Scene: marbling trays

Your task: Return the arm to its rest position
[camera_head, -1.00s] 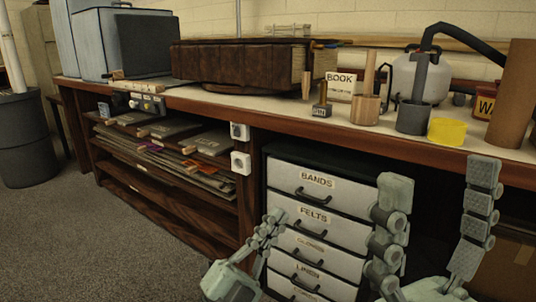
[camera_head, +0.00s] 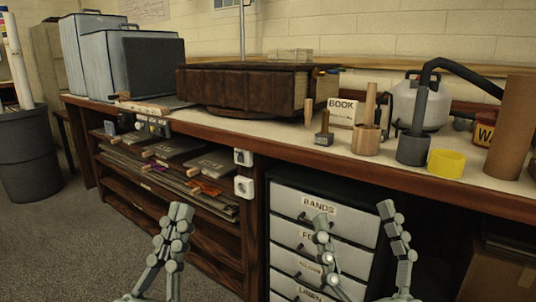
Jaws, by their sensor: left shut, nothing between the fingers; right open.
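My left gripper (camera_head: 180,212) is at the lower left of the head view, in front of the bench's lower shelves. Its fingers point up and meet at the tips, shut with nothing held. My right gripper (camera_head: 354,216) is in front of the drawer unit (camera_head: 325,188) at the lower right. Its two fingers stand well apart and upright, open and empty. The fingers cover part of the drawer fronts. Both arms behind the grippers are cut off by the bottom edge, so their full pose is hidden.
The wooden bench (camera_head: 250,139) runs across the view. On it stand a large brown book (camera_head: 240,90), a yellow cup (camera_head: 445,163), a dark grey cup (camera_head: 411,148) and a brown cylinder (camera_head: 512,130). A grey bin (camera_head: 28,155) stands at left. Carpet (camera_head: 60,245) is clear there.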

